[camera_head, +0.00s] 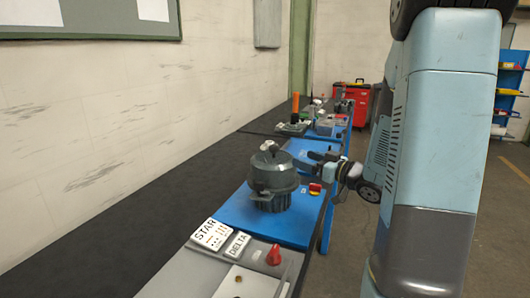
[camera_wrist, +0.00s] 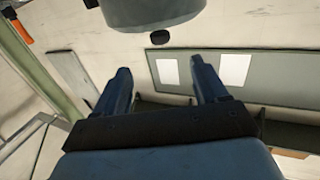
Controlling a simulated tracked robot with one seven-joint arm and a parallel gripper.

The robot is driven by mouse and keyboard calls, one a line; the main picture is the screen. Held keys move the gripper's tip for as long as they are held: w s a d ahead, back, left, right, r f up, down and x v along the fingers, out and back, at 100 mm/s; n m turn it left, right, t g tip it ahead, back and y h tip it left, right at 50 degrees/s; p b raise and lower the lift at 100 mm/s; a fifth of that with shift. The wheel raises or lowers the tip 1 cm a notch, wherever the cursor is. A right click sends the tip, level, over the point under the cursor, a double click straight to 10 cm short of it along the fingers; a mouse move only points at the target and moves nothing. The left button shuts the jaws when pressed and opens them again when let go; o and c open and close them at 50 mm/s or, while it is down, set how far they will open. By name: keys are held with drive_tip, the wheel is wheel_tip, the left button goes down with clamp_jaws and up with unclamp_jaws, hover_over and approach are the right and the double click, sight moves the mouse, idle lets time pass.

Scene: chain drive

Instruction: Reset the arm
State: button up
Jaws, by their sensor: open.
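My gripper (camera_wrist: 162,74) shows in the wrist view with its two dark blue fingers apart and nothing between them. In the head view, what looks like my gripper (camera_head: 328,164) is small and dark, at the right edge of the blue bench, just right of a dark grey motor-like housing (camera_head: 273,182). The housing stands upright on a blue plate (camera_head: 240,212). A grey rounded body (camera_wrist: 150,12) fills the top of the wrist view, beyond the fingertips; it may be this housing. I cannot tell the exact gap.
White STAR (camera_head: 208,234) and DELTA (camera_head: 237,244) signs and a red knob (camera_head: 274,255) sit on the near grey panel. More equipment stands along the far bench. A red cabinet (camera_head: 353,99) stands behind. A framed board (camera_wrist: 200,72) hangs on the wall.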

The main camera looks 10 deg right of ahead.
drive_tip(key=shift+r, duration=0.1)
drive_tip(key=s+d+r+m+g+h, duration=0.25)
drive_tip(key=s+r+m+h, duration=0.35)
drive_tip(key=h, duration=0.6)
drive_tip(key=s+a+g+y, duration=0.1)
drive_tip(key=s+a+g, duration=0.2)
drive_tip(key=s, duration=0.6)
drive_tip(key=s+a+r+g+y, duration=0.1)
drive_tip(key=s+a+g, duration=0.3)
drive_tip(key=s, duration=0.6)
drive_tip(key=shift+s+a+m, duration=0.25)
drive_tip(key=shift+a+m, duration=0.05)
drive_tip(key=shift+a, duration=0.9)
drive_tip(key=shift+r, duration=0.1)
